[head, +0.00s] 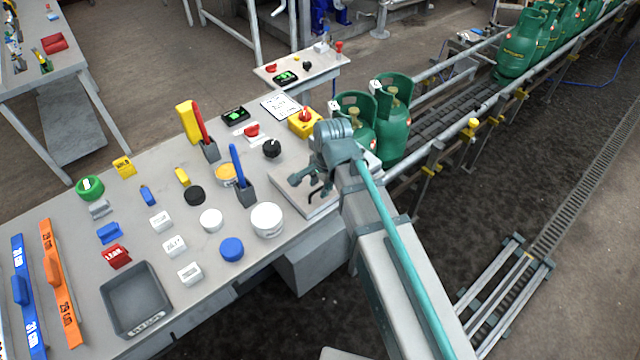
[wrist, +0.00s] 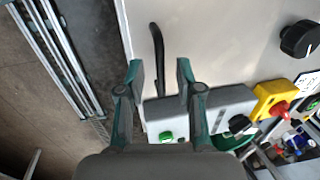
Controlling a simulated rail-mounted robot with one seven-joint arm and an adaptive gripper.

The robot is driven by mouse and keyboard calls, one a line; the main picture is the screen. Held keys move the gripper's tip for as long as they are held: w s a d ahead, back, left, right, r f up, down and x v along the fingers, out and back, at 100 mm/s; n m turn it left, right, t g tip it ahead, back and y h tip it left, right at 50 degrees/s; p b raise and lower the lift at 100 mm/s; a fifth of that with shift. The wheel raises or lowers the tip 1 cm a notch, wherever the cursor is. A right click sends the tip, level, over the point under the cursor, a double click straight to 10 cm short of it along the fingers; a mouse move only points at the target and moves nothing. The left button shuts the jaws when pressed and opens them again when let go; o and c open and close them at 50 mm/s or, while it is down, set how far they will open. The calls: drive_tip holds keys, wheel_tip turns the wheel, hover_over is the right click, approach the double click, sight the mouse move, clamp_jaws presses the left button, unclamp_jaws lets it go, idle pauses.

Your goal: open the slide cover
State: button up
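My gripper (wrist: 160,74) is open, with its two fingers apart and nothing clamped between them. In the wrist view a black curved handle (wrist: 156,44) shows between and beyond the fingertips; whether they touch it I cannot tell. In the head view my gripper (head: 306,188) hangs over a light grey plate (head: 290,198) at the table's right edge, and partly hides it. This plate may be the slide cover, but I cannot tell for sure. Its far side is hidden behind my arm.
A yellow box with a red knob (head: 304,123) is farther back. Green gas cylinders (head: 393,115) stand on the conveyor to the right.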

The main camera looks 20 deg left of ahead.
clamp_jaws()
idle(0.4)
